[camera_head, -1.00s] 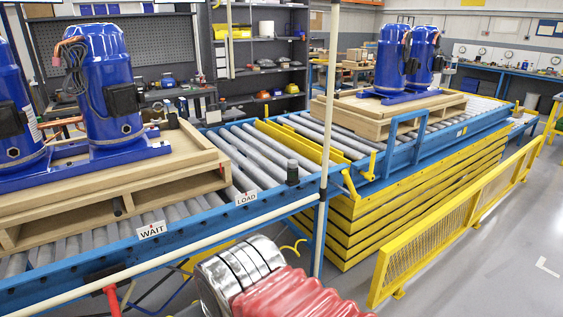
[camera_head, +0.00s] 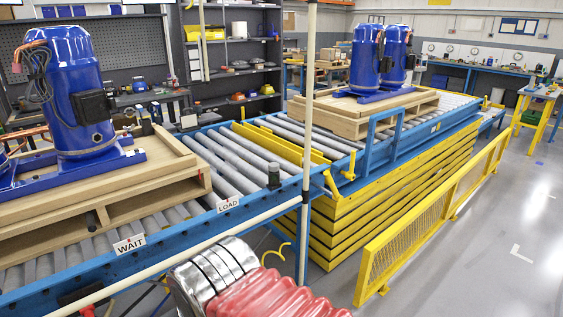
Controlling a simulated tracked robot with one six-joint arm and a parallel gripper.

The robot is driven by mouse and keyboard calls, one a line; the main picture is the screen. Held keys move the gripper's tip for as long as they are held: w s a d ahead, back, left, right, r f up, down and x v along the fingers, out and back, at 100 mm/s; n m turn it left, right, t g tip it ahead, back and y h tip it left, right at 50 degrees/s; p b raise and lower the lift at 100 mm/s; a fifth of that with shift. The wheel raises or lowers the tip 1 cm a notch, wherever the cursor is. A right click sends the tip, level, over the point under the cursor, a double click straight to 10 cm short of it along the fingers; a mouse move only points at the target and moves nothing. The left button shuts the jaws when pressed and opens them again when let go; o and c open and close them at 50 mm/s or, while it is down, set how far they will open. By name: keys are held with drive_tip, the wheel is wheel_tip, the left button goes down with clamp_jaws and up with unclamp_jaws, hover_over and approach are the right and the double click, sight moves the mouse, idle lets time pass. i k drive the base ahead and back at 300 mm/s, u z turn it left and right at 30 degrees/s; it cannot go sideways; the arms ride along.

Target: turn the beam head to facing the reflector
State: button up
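A small dark upright cylinder (camera_head: 273,176), which may be the beam head, stands on the blue near rail of the roller conveyor, close to the LOAD label (camera_head: 228,203). Which way it faces is too small to tell. I cannot pick out the reflector with certainty; another small dark upright part (camera_head: 157,112) shows beyond the left pallet on the far side. A part of my arm with silver rings and red bellows shows at the bottom centre, in front of the rail. My gripper is not in view.
A wooden pallet (camera_head: 150,188) with blue compressors (camera_head: 75,95) sits on the left rollers. Another loaded pallet (camera_head: 350,122) stands beyond the yellow stop bars. A pale post (camera_head: 308,130) rises in front. A yellow mesh fence (camera_head: 430,225) stands right, with open floor beyond.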

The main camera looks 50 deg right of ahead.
sight(273, 175)
drive_tip(key=i, duration=1.35)
drive_tip(key=u, duration=0.05)
